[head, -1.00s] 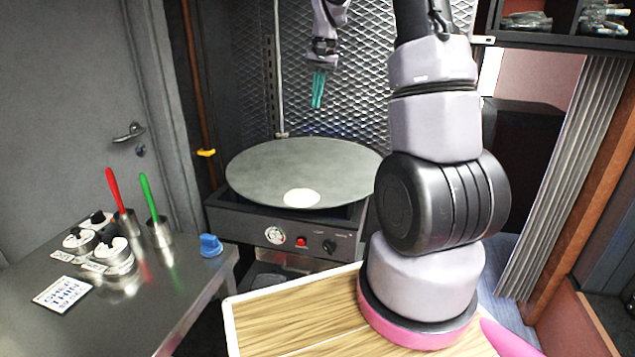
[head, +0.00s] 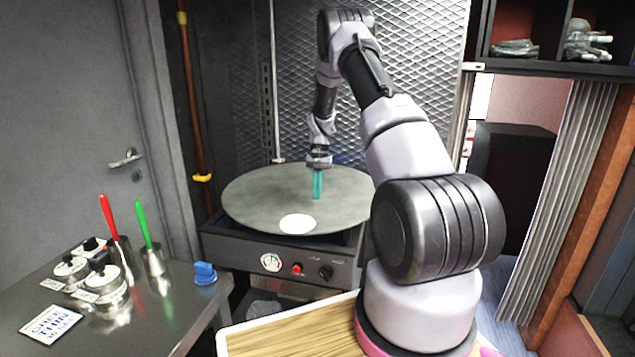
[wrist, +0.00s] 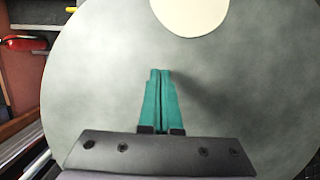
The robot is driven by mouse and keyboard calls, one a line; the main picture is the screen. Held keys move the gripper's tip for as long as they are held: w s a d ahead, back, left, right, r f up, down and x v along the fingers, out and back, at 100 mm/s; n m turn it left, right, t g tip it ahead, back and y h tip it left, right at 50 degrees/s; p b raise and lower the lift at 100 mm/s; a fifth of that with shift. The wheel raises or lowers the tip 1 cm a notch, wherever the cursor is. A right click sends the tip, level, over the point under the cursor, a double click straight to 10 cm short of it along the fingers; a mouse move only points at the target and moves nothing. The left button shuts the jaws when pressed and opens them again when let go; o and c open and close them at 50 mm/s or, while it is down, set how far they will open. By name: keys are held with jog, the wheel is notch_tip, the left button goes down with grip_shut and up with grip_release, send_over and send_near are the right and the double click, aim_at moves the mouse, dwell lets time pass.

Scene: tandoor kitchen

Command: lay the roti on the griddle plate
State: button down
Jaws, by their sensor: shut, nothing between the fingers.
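The roti (head: 297,224) is a pale round disc lying flat on the griddle plate (head: 255,190), close to its front edge. In the wrist view the roti (wrist: 190,12) shows at the top, partly cut off by the frame, on the grey plate (wrist: 90,80). My gripper (head: 317,196) has teal fingers pointing down over the plate, behind and a little right of the roti. The fingers (wrist: 160,72) are together with nothing between them and stand apart from the roti. Whether the tips touch the plate I cannot tell.
The griddle's front panel has a gauge (head: 270,262), a red button and a knob. On the left, a steel counter (head: 160,325) holds lidded pots, a red-handled and a green-handled tool (head: 143,218) in cups, a blue item (head: 205,273) and a printed card (head: 50,325).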

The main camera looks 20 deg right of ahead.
aim_at(311, 219)
jog(key=x, duration=0.4)
jog(key=shift+s+a+r, duration=0.25)
jog(key=shift+s+a, duration=0.55)
jog(key=shift+s, duration=0.25)
jog(key=shift+s+a, duration=0.35)
jog(key=shift+s, duration=0.15)
jog(key=shift+s, duration=0.1)
jog(key=shift+s+a, duration=0.8)
jog(key=shift+s, duration=0.2)
jog(key=shift+w, duration=0.1)
